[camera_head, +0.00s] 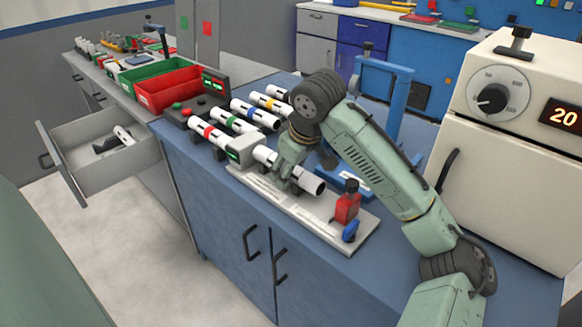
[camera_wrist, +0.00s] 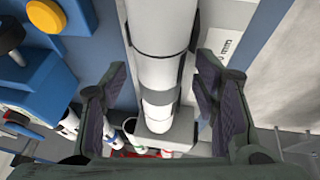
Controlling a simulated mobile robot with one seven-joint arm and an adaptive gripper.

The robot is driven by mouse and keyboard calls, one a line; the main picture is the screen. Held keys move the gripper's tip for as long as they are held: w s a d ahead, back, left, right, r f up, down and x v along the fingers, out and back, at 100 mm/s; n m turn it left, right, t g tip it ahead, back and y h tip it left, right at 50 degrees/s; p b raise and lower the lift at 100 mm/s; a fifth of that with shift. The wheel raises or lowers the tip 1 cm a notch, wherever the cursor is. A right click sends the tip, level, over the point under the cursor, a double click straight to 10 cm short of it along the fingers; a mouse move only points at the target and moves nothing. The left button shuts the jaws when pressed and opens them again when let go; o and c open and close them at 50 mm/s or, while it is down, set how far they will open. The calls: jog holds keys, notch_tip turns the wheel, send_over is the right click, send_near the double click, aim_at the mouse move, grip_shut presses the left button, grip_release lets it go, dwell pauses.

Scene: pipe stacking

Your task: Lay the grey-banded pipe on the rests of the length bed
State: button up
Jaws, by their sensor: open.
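The grey-banded pipe (camera_head: 311,185), white with dark rings, lies lengthwise along the length bed (camera_head: 328,232) in the head view. In the wrist view the pipe (camera_wrist: 165,20) runs down the middle, with its grey band (camera_wrist: 160,97) between my fingers and its far end at the bed's end block (camera_wrist: 178,134). My gripper (camera_head: 287,178) is around the pipe; the wrist view shows my gripper (camera_wrist: 160,70) open, one finger on each side, with gaps. The rests under the pipe are hidden, so I cannot see the contact.
Red-, green-, blue- and yellow-banded pipes (camera_head: 209,132) lie behind the bed's left end. A red clamp (camera_head: 347,205) stands at its right end. A blue frame (camera_head: 385,85) and a cream oven (camera_head: 515,150) stand behind and right. An open drawer (camera_head: 95,160) sticks out left.

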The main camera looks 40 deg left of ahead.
aim_at(301, 183)
jog(key=shift+r, duration=0.1)
jog(key=v, duration=1.1)
jog(key=shift+d+r, duration=0.15)
jog(key=shift+r, duration=0.25)
jog(key=shift+s+f, duration=0.1)
jog(key=shift+s, duration=0.05)
